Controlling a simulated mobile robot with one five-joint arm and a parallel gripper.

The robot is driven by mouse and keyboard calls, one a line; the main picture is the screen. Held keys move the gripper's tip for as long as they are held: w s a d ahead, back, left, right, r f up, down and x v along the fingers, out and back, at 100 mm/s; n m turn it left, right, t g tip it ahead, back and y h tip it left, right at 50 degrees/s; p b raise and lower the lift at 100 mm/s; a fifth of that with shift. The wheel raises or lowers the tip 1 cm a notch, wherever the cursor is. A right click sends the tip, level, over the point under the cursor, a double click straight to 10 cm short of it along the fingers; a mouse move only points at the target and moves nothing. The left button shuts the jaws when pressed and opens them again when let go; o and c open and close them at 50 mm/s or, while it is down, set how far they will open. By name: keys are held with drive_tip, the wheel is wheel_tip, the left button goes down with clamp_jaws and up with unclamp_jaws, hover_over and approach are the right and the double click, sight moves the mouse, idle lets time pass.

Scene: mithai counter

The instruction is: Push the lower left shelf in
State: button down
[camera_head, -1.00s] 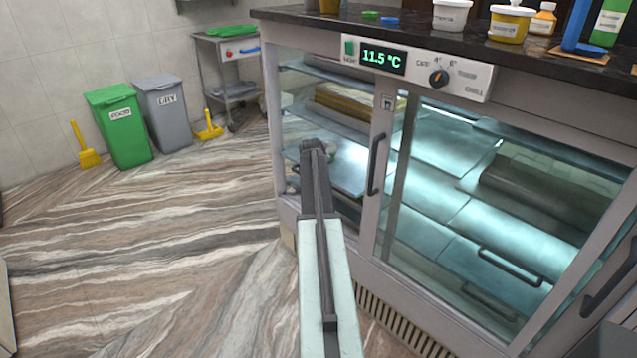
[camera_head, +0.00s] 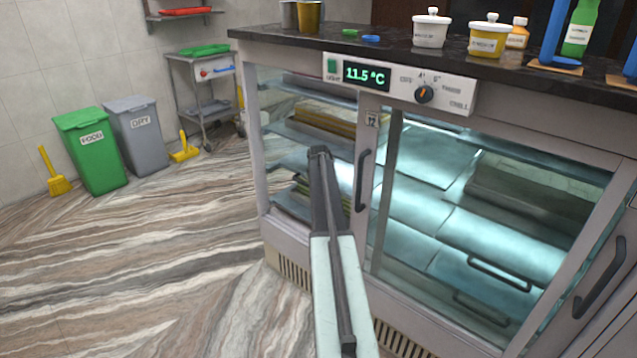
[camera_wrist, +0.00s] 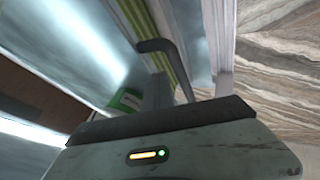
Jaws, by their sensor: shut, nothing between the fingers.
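The glass-fronted display cabinet (camera_head: 375,110) fills the right of the head view. Its left bay holds stacked shelves; the lower left shelf (camera_head: 288,204) is low in that bay, partly hidden behind my arm, with a yellowish-green stack at its right. How far it sticks out I cannot tell. My gripper (camera_head: 320,152) is shut and empty, its tip overlapping the left bay just left of the upright black handle (camera_head: 363,180). Contact with the shelf cannot be made out. The wrist view shows a bent dark bar (camera_wrist: 168,62) beside pale panels and a green-striped edge.
The black countertop (camera_head: 395,50) carries tubs and bottles. A control panel (camera_head: 400,85) reads 11.5 °C. Green (camera_head: 90,150) and grey (camera_head: 137,135) bins, yellow cleaning tools and a steel trolley (camera_head: 205,95) stand at the back left. The marble-patterned floor (camera_head: 150,260) is clear.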

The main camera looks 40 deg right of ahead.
drive_tip(key=shift+w+d+r, duration=0.2)
drive_tip(key=shift+d+r, duration=0.05)
drive_tip(key=shift+d, duration=0.2)
drive_tip(key=s+a+p, duration=0.1)
drive_tip(key=s+a, duration=0.8)
drive_tip(key=a, duration=0.1)
drive_tip(key=shift+a+r, duration=0.15)
drive_tip(key=shift+r, duration=0.1)
